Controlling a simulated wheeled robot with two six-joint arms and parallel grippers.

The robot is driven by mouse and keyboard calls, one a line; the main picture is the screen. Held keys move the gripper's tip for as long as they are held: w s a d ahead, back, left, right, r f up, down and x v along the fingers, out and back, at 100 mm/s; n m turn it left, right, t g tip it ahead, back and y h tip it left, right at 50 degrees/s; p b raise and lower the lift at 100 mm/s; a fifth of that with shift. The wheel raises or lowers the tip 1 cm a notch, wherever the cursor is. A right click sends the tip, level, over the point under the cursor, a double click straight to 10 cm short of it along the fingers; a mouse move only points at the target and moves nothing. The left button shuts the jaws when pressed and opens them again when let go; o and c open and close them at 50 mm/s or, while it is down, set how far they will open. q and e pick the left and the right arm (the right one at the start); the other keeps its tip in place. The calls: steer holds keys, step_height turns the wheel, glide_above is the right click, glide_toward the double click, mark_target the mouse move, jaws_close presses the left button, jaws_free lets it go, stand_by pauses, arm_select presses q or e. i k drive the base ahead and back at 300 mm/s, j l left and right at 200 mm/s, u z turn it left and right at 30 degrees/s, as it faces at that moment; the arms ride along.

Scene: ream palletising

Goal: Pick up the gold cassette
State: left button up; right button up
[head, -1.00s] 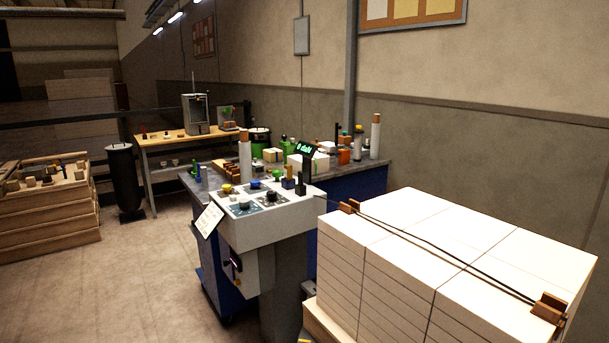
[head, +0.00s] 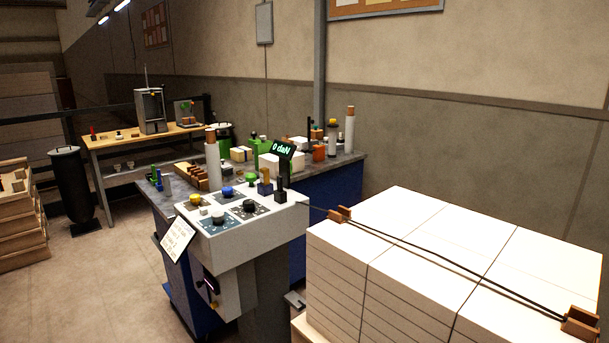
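A small gold-brown upright piece (head: 265,177) stands at the back right of the grey control console (head: 262,222), beside a dark upright piece (head: 281,188). It is too small to tell whether it is the gold cassette. No other thing in view is clearly a gold cassette. Neither of my grippers shows in the head view.
A large stack of white reams (head: 400,270) with a dark strap and brown corner pieces fills the right front. Behind the console is a cluttered blue workbench (head: 335,195). A black bin (head: 72,190) stands left, with open floor (head: 110,280) in front.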

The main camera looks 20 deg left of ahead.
mark_target(265, 178)
steer(key=i+j+z, duration=0.1)
steer(key=j, duration=0.5)
steer(key=i+j+z, duration=0.15)
steer(key=j, duration=0.45)
steer(key=i+j+z, duration=0.1)
steer(key=j, duration=0.5)
steer(key=i+j+z, duration=0.15)
steer(key=j, duration=0.45)
steer(key=k, duration=0.05)
